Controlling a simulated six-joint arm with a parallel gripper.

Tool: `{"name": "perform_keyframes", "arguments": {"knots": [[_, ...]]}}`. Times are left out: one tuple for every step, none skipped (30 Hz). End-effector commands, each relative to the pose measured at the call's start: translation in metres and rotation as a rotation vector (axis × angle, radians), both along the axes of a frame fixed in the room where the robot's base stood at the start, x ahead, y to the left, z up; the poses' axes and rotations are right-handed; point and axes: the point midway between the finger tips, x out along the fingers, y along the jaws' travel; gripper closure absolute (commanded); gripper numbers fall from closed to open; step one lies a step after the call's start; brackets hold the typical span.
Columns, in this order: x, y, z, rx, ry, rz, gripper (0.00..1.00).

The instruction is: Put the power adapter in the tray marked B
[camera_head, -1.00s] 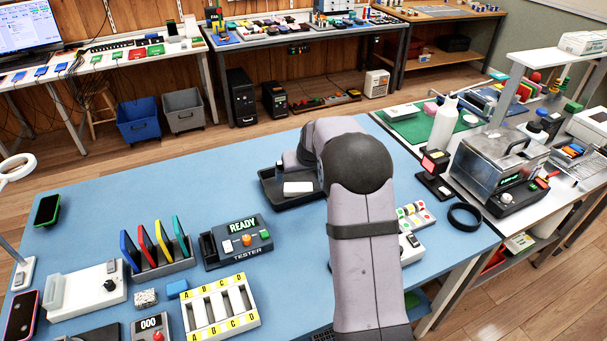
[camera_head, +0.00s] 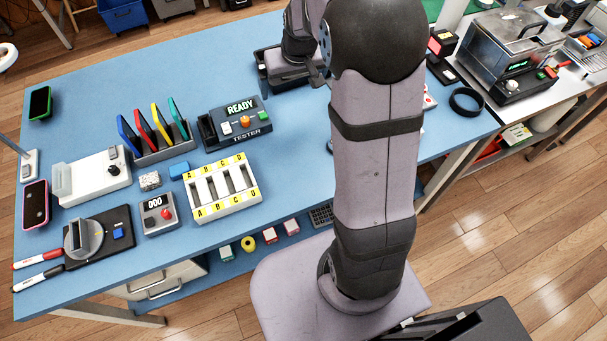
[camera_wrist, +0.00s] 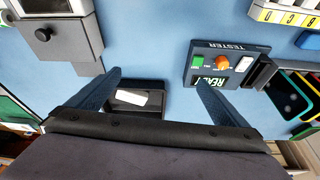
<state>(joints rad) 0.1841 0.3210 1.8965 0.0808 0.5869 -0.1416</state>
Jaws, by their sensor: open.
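A small white block (camera_wrist: 131,97), which I take for the power adapter, lies in a shallow black tray (camera_wrist: 152,84) in the wrist view. In the head view the black tray (camera_head: 262,76) shows only partly, and my arm hides the block. My gripper (camera_wrist: 159,78) is open and empty, with its fingers spread above the table and the block nearer the left finger. The white slotted rack (camera_head: 228,207) has yellow labels A, B, C, D. Its B slot (camera_head: 212,191) is second from the left and looks empty. The rack's edge (camera_wrist: 287,5) shows in the wrist view.
The tester (camera_head: 243,139), reading READY, stands between the black tray and the rack. It also shows in the wrist view (camera_wrist: 222,62). A holder with several coloured phones (camera_head: 160,155) stands left of it. A small counter (camera_head: 158,222) is beside the rack.

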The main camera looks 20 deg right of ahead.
Motion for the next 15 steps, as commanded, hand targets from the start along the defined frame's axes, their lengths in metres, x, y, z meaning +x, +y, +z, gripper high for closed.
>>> {"name": "perform_keyframes", "arguments": {"knots": [[-0.028,0.016,-0.001,0.005,0.037,0.019,0.02],[-0.045,0.023,-0.003,0.007,0.062,0.026,0.02],[-0.067,0.033,-0.006,0.008,0.093,0.037,0.02],[-0.083,0.039,-0.008,0.010,0.117,0.044,0.02],[-0.100,0.045,-0.011,0.010,0.140,0.051,0.02],[-0.121,0.051,-0.014,0.010,0.169,0.060,0.02],[-0.137,0.056,-0.016,0.010,0.190,0.067,0.02],[-0.152,0.060,-0.019,0.009,0.211,0.073,0.02],[-0.170,0.064,-0.022,0.008,0.235,0.079,0.02],[-0.182,0.066,-0.024,0.007,0.252,0.085,0.02],[-0.194,0.068,-0.026,0.006,0.268,0.089,0.02],[-0.208,0.071,-0.029,0.005,0.286,0.092,0.02],[-0.216,0.072,-0.030,0.003,0.299,0.096,0.02],[-0.224,0.073,-0.032,0.002,0.309,0.099,0.02],[-0.232,0.074,-0.033,0.000,0.320,0.102,0.02]]}}
